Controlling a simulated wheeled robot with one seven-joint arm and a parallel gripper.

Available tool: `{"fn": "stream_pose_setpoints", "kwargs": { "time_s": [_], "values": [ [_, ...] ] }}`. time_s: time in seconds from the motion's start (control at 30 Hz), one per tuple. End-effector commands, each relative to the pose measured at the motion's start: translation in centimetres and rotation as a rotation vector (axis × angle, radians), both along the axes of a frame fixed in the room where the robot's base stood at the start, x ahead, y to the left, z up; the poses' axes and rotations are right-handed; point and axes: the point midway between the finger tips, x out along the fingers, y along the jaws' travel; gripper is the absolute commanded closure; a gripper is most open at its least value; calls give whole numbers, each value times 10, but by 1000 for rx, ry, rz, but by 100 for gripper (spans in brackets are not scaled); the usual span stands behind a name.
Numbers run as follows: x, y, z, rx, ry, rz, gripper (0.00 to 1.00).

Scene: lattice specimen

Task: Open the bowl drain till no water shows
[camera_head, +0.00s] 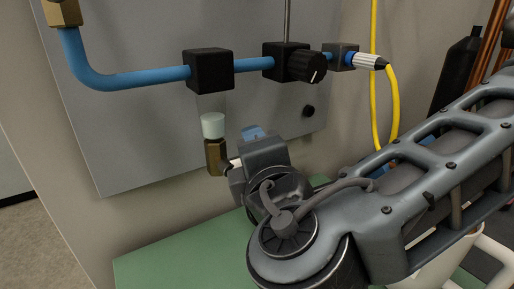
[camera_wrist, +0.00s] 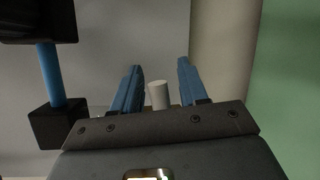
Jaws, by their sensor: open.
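In the head view the bowl (camera_head: 213,125) is a pale, translucent cup above a brass fitting (camera_head: 214,157), under a black block on the blue pipe. My gripper (camera_head: 242,148) is just right of the brass fitting; its body hides part of this area. A small whitish piece shows between the fitting and my gripper. In the wrist view my gripper (camera_wrist: 157,68) is open, with blue fingers on both sides of a pale cylinder (camera_wrist: 159,95). Gaps show on both sides of it. It looks like the drain's stub, but I cannot be sure. Any water level is too small to tell.
The blue pipe (camera_head: 135,78) runs through black blocks (camera_head: 209,71) on the grey panel (camera_head: 140,140). A black knob (camera_head: 306,66) and a yellow hose (camera_head: 393,110) are to the right. The green surface (camera_head: 175,250) below is clear at left.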

Motion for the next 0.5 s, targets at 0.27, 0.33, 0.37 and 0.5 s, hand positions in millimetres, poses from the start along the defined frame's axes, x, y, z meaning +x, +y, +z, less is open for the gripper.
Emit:
{"fn": "stream_pose_setpoints", "kwargs": {
  "time_s": [0.27, 0.33, 0.37, 0.5],
  "values": [
    [0, 0, 0, 0, 0, 1, 70],
    [0, 0, 0, 0, 0, 0, 77],
    [0, 0, 0, 0, 0, 1, 80],
    [0, 0, 0, 0, 0, 1, 93]
  ]
}}
